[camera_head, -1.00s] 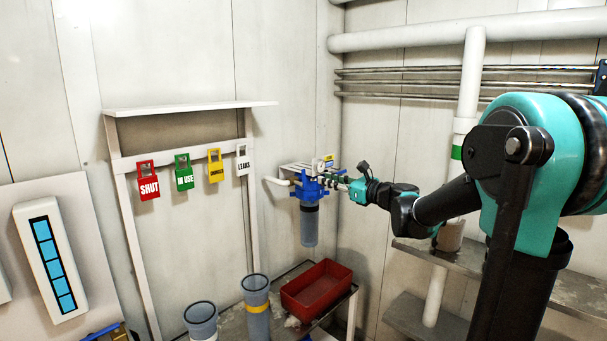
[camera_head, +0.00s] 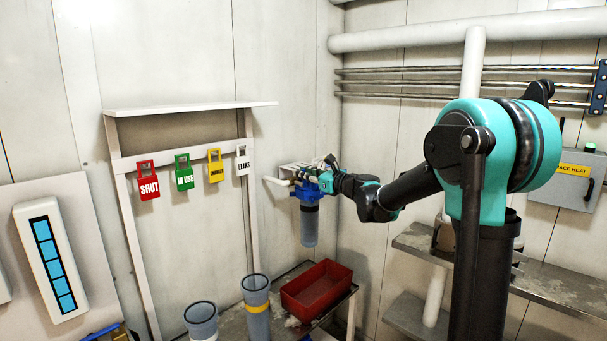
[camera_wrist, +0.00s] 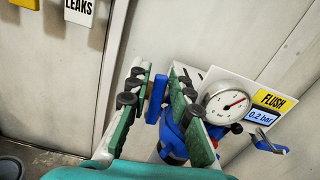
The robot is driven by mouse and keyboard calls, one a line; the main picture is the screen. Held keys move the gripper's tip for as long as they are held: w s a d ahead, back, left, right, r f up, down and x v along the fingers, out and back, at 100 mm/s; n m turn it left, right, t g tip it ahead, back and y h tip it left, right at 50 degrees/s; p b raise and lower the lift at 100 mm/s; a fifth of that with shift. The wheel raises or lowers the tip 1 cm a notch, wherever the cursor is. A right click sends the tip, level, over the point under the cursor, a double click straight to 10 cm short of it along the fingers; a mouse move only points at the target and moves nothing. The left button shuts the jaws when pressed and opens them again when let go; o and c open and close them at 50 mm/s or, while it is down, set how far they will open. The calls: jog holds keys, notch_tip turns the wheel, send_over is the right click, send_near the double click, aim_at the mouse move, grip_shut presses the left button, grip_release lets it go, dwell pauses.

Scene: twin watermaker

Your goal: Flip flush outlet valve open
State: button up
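In the wrist view, my gripper (camera_wrist: 159,70) has its two green-padded fingers apart. An upright blue handle (camera_wrist: 156,98) stands between them, with a visible gap at least on the right finger's side. Contact with the left finger is unclear. The blue filter head (camera_wrist: 172,140) is below the handle, partly hidden by the right finger. A yellow FLUSH label (camera_wrist: 274,100) and a small blue lever (camera_wrist: 268,144) are to the right. Which blue part is the flush outlet valve is not clear. In the head view, my gripper (camera_head: 312,184) covers the top of the blue filter housing (camera_head: 309,222).
A round gauge (camera_wrist: 228,103) and a 0.2 bar display (camera_wrist: 262,117) sit close right of my fingers. Hanging tags, including a white LEAKS tag (camera_head: 242,160), are to the left. A red bin (camera_head: 317,288) and clear cylinders (camera_head: 257,308) stand below.

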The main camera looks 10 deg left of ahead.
grip_shut()
jog(key=shift+s+a, duration=0.1)
jog(key=s+a+f+n, duration=0.2)
jog(key=f+n, duration=0.3)
jog(key=n, duration=1.1)
jog(key=shift+s+a, duration=0.2)
jog(key=shift+s, duration=0.4)
jog(key=shift+n, duration=0.3)
grip_release()
